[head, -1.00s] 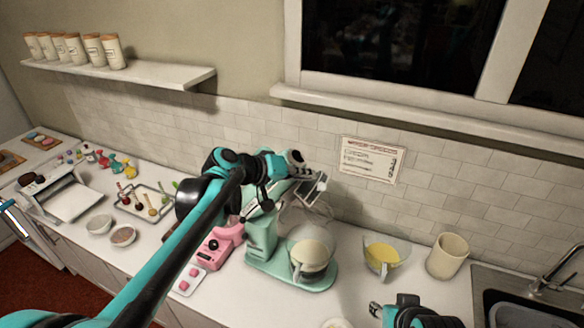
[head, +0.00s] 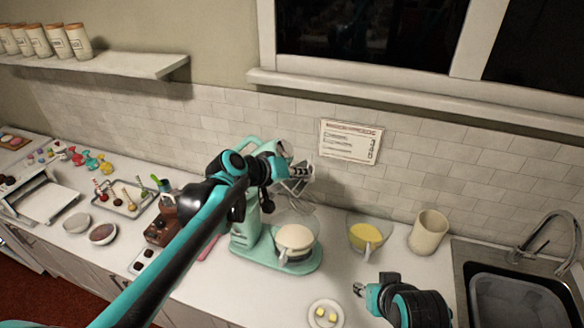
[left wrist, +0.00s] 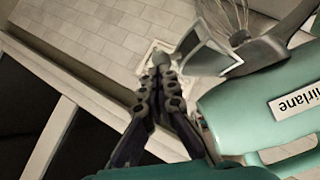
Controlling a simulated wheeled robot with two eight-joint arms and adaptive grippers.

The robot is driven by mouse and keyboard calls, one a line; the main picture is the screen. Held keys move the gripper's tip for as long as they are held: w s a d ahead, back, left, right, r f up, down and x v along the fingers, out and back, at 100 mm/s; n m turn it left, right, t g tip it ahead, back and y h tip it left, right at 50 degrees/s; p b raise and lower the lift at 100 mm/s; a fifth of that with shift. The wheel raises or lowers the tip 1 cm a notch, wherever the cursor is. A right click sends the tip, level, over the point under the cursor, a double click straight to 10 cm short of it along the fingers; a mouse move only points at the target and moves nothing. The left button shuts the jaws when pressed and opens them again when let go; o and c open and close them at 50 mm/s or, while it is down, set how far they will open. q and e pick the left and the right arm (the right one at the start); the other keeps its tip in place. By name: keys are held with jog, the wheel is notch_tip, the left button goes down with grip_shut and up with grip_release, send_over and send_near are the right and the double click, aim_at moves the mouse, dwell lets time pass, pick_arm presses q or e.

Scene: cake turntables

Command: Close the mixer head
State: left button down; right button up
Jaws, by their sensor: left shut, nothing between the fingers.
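The teal stand mixer (head: 244,232) stands on the counter, with a bowl of pale batter (head: 295,238) on its base. Its head (head: 247,147) is tilted up, largely hidden behind my left arm. The wire whisk (head: 297,192) hangs out above the bowl. My left gripper (head: 302,172) is shut and empty, at the raised head near the whisk. In the left wrist view the closed fingers (left wrist: 161,62) are beside the labelled mixer head (left wrist: 255,110); I cannot tell whether they touch it. My right gripper (head: 360,289) is low at the front, its fingers too small to read.
A glass jug of yellow liquid (head: 367,236) and a cream canister (head: 428,233) stand right of the mixer, before the sink (head: 515,295). A small plate (head: 324,312) with yellow pieces lies in front.

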pick_arm(q)
jog(key=s+d+f+m+y+b, duration=0.1)
jog(key=d+f+b, duration=0.2)
jog(key=f+b, duration=0.2)
jog(key=s+d+f+m+y+b, duration=0.1)
jog(key=d+f+y+b, duration=0.1)
jog(key=f, duration=1)
jog(key=s+d+f+m+t+y+b, duration=0.1)
jog(key=d+f+y+b, duration=0.1)
jog(key=d+f+b, duration=0.2)
notch_tip(320, 180, down, 5)
jog(key=b, duration=0.3)
jog(key=shift+d+b, duration=0.3)
